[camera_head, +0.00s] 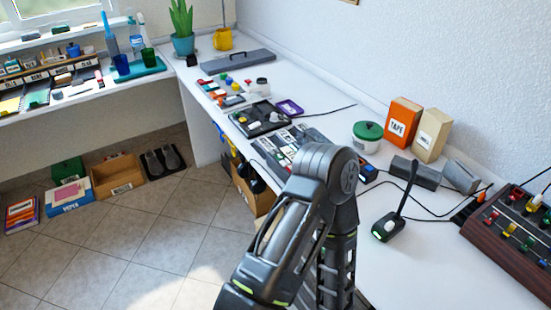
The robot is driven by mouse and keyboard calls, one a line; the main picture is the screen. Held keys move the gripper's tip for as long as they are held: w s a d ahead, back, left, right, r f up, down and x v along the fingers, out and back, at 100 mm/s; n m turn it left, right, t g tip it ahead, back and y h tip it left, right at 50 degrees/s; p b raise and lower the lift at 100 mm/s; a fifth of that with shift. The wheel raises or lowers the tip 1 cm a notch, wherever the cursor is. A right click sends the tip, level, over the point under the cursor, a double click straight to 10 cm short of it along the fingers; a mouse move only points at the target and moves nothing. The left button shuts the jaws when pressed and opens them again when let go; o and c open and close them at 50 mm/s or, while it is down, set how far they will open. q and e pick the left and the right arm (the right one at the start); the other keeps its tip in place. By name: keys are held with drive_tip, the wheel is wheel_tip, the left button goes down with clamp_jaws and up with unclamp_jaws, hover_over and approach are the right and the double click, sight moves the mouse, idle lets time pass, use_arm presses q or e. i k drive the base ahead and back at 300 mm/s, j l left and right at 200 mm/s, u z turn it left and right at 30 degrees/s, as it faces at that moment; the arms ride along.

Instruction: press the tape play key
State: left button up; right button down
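A dark device with rows of grey and coloured keys (272,151) lies on the right-hand counter, partly hidden behind my arm. I cannot make out which key is the tape play key. An orange box labelled TAPE (398,124) stands upright at the back of the counter against the wall. One of my arms rises from the bottom middle and bends in front of the counter. Neither gripper shows in this view.
A black tray with small parts (259,124), a green-lidded tub (367,136), a microphone (390,226) and a wood-sided mixer (512,238) with cables stand on the white counter (425,280). Bare counter lies around the microphone. Boxes, including a cardboard one (117,177), stand on the floor.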

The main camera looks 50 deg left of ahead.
sight(280, 157)
drive_tip(key=u, duration=1.5)
